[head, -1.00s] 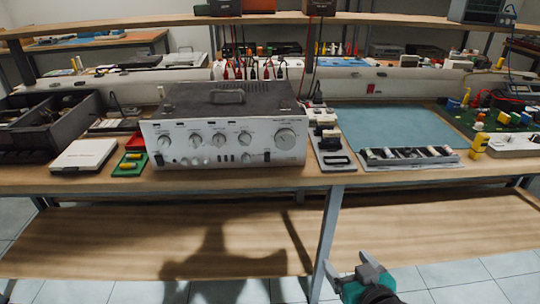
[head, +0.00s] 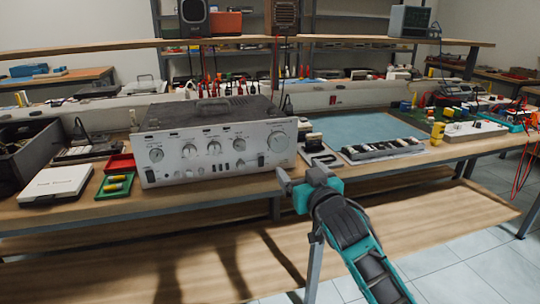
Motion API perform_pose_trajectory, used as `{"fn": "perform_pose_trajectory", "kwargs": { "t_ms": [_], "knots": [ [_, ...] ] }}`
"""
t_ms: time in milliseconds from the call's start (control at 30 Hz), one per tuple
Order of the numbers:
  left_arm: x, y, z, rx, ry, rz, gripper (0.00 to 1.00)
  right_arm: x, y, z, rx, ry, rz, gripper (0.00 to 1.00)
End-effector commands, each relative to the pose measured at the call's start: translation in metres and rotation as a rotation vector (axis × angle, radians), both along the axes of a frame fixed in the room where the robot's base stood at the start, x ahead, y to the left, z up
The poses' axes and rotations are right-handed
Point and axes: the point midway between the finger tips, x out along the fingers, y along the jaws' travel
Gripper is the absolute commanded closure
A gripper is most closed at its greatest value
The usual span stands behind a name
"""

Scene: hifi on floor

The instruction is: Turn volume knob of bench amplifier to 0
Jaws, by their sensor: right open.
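The bench amplifier (head: 212,142) stands on the workbench, left of centre in the head view. It has a silver front with several knobs and a dark top with a handle. Its largest knob (head: 279,142) sits at the upper right of the front panel; I cannot read its setting. My right gripper (head: 299,176) is open and empty, in front of the bench edge. It is below and a little right of the large knob, apart from the amplifier. My left gripper is not in view.
A white box (head: 56,184) and a green tray (head: 115,186) lie left of the amplifier. A parts tray (head: 383,149) and a blue mat (head: 350,128) lie to the right. The wooden bench front (head: 215,194) before the amplifier is mostly clear. A shelf (head: 330,40) runs above.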

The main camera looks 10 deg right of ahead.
Motion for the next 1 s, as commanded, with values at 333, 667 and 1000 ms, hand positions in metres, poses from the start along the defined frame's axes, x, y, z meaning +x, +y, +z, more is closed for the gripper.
{"fn": "perform_pose_trajectory", "kwargs": {
  "t_ms": [333,667,1000],
  "knots": [
    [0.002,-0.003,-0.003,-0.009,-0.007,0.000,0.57,0.026,0.000,0.006,0.001,-0.013,-0.004,0.18],
    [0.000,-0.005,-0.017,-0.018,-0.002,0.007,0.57,0.081,0.002,0.005,0.000,-0.012,-0.004,0.18],
    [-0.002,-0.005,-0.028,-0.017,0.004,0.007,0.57,0.122,0.004,0.005,0.002,-0.011,-0.003,0.18]
  ]
}}
